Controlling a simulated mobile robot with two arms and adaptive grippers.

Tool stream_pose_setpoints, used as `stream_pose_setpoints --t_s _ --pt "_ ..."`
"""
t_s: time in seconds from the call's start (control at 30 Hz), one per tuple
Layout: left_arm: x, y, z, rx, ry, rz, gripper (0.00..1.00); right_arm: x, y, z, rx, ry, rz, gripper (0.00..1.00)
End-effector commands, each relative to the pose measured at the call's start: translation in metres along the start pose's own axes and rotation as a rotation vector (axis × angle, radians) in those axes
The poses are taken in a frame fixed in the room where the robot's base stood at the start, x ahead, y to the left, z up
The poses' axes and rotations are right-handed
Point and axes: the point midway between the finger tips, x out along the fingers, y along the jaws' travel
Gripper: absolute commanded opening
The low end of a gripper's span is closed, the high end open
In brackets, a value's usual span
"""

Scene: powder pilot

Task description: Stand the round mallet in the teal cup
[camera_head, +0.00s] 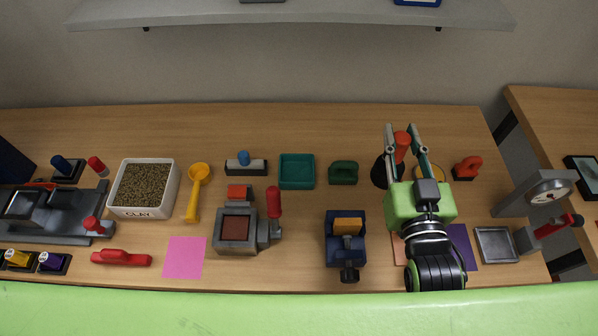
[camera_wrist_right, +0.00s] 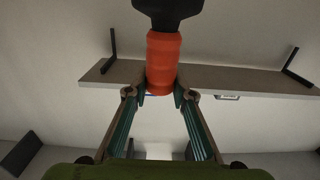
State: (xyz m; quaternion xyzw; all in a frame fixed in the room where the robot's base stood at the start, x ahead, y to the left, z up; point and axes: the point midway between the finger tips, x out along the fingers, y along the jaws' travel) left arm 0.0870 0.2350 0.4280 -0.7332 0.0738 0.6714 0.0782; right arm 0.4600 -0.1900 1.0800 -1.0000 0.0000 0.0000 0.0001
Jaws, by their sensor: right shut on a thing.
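The round mallet has an orange handle (camera_head: 402,141) and a black head (camera_head: 380,173). My right gripper (camera_head: 402,130) is shut on the orange handle, at the right part of the bench. The handle points up with the head below it. In the upside-down right wrist view the handle (camera_wrist_right: 163,62) sits between the fingertips. I cannot tell whether the head touches the bench. A teal, square, open-topped container (camera_head: 297,184), the only teal one I see, stands empty left of the mallet. My left gripper is not in view.
A dark green block tool (camera_head: 343,172) stands between the teal container and the mallet. A yellow round thing (camera_head: 432,170) is partly hidden behind my right gripper. A red-handled tool (camera_head: 467,167) stands to its right. A blue device (camera_head: 346,242) is nearer the front. A shelf (camera_head: 300,14) hangs above.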

Motion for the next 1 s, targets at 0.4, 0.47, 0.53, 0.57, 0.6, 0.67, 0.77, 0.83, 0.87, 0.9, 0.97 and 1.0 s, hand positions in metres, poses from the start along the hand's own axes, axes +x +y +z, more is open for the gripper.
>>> stream_pose_setpoints --t_s 0.4,0.47,0.53,0.57,0.6,0.67,0.77,0.83,0.87,0.9,0.97,1.0 --pt "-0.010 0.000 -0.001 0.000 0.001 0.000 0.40 0.013 -0.025 0.002 -0.005 0.007 -0.127 0.00" --pt "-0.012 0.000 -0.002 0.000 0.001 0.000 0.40 0.017 -0.033 0.004 -0.004 0.010 -0.165 0.00" --pt "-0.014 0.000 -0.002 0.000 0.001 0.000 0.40 0.021 -0.041 0.006 -0.003 0.010 -0.207 0.00" --pt "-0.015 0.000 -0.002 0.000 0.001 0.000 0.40 0.022 -0.044 0.007 -0.004 0.010 -0.224 0.00" --pt "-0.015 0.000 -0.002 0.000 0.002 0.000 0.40 0.025 -0.049 0.009 -0.004 0.011 -0.250 0.00" --pt "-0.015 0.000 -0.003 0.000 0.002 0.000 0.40 0.029 -0.057 0.011 -0.004 0.012 -0.288 0.00" --pt "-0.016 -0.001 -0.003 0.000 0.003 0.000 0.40 0.035 -0.069 0.015 -0.003 0.011 -0.348 0.00" --pt "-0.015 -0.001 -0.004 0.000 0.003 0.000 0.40 0.039 -0.078 0.017 -0.001 0.015 -0.394 0.00" --pt "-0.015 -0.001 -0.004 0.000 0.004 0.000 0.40 0.041 -0.082 0.019 -0.003 0.014 -0.412 0.00" --pt "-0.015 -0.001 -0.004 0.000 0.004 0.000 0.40 0.044 -0.086 0.020 -0.004 0.013 -0.437 0.00" --pt "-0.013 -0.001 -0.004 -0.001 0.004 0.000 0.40 0.047 -0.094 0.022 -0.002 0.016 -0.473 0.00" --pt "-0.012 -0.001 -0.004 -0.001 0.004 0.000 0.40 0.050 -0.099 0.023 -0.001 0.018 -0.497 0.00"
